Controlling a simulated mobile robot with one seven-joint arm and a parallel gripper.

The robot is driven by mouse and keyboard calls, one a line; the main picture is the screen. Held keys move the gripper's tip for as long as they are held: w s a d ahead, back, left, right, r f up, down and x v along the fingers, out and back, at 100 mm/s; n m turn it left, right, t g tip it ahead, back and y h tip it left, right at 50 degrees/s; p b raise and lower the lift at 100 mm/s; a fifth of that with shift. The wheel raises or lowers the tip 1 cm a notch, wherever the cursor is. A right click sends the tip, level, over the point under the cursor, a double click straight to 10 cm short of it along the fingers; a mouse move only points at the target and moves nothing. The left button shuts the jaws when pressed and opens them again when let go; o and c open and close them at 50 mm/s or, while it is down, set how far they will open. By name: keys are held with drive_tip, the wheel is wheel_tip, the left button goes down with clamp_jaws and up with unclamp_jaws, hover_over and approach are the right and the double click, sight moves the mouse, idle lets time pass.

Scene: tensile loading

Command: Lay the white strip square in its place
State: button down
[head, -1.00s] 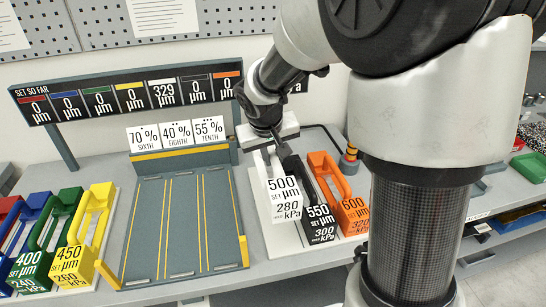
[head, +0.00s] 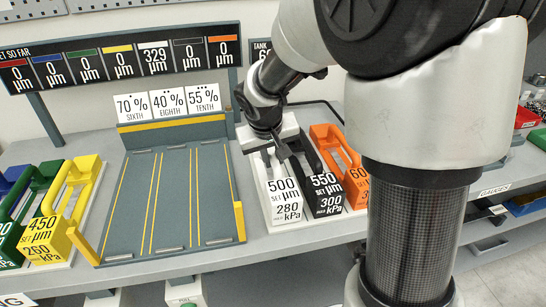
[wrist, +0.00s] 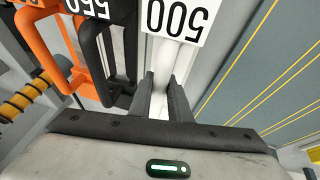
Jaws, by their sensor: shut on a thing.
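The white piece (head: 284,200), labelled 500 µm and 280 kPa, stands on the white base between the grey board and the black piece. My gripper (head: 277,155) is above its rear part. In the wrist view my gripper (wrist: 164,92) has its two fingers close together on the white piece's pale handle bar, with the white label (wrist: 176,18) just beyond. The fingers hide part of the handle. The grey board (head: 145,205), with yellow lines marking lanes and a yellow stop at its right front, lies empty to the left.
A black piece (head: 326,197) marked 550 and an orange piece (head: 357,183) stand close on the right. Yellow (head: 43,238) and green (head: 8,240) pieces stand at the left. A sign panel (head: 120,60) and three percentage cards (head: 167,103) stand behind the board.

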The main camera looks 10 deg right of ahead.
drive_tip(key=shift+f+b, duration=0.2)
drive_tip(key=shift+b, duration=0.15)
drive_tip(key=c, duration=1.7)
unclamp_jaws()
drive_tip(key=shift+o, duration=0.7)
drive_tip(key=shift+f, duration=0.1)
drive_tip(key=p+v, duration=0.3)
drive_tip(key=v, duration=1.4)
drive_tip(key=shift+r, duration=0.35)
